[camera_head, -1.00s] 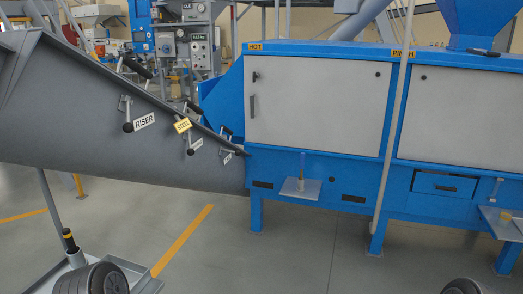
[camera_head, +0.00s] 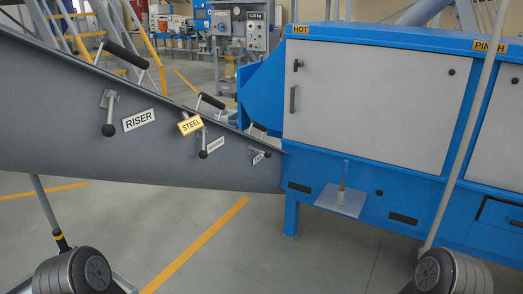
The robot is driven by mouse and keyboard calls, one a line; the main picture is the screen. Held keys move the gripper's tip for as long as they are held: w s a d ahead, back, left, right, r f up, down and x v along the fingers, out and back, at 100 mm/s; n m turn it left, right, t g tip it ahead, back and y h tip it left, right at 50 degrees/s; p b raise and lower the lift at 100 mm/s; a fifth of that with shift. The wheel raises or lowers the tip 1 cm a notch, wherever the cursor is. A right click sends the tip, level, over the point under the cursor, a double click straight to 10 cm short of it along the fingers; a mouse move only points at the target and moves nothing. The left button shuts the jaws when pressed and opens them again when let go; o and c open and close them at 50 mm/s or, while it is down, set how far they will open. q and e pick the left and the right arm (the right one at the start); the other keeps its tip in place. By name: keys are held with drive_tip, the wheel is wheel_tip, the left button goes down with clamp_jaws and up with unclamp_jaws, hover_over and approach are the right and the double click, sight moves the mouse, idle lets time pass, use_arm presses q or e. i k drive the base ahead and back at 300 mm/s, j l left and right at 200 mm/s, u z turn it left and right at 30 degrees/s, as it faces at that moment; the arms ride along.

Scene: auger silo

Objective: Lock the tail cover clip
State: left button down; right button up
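A sloping grey auger trough (camera_head: 90,165) carries three clips with black ball knobs along its upper edge. The nearest clip (camera_head: 109,112) is labelled RISER; its lever hangs down. The middle clip (camera_head: 203,142) has a label too small to read, and its lever also points down. The farthest clip (camera_head: 260,152), by the blue cabinet, has its knob to the right of its bracket; its small label (camera_head: 259,159) is hard to read, so I cannot tell whether it says tail. Black grip bars stand above the edge near each clip. Neither of my grippers is in view.
A yellow STEEL tag (camera_head: 190,124) sits on the trough between clips. A blue cabinet (camera_head: 297,170) marked HOT and PINCH stands right, with a small shelf (camera_head: 341,200) protruding. A slanted pole (camera_head: 463,150) crosses its front. The floor before the trough looks open.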

sight(267, 155)
drive_tip(key=i+l+u, duration=0.1)
drive_tip(key=u, duration=0.35)
drive_tip(key=i+l+u, duration=0.1)
drive_tip(key=u, duration=0.3)
drive_tip(key=i+l+u, duration=0.1)
drive_tip(key=u, duration=0.35)
drive_tip(key=i+l+u, duration=0.2)
drive_tip(key=l+u, duration=0.15)
drive_tip(key=l, duration=1)
drive_tip(key=l+u, duration=0.4)
drive_tip(key=l, duration=1.8)
drive_tip(key=i, duration=0.05)
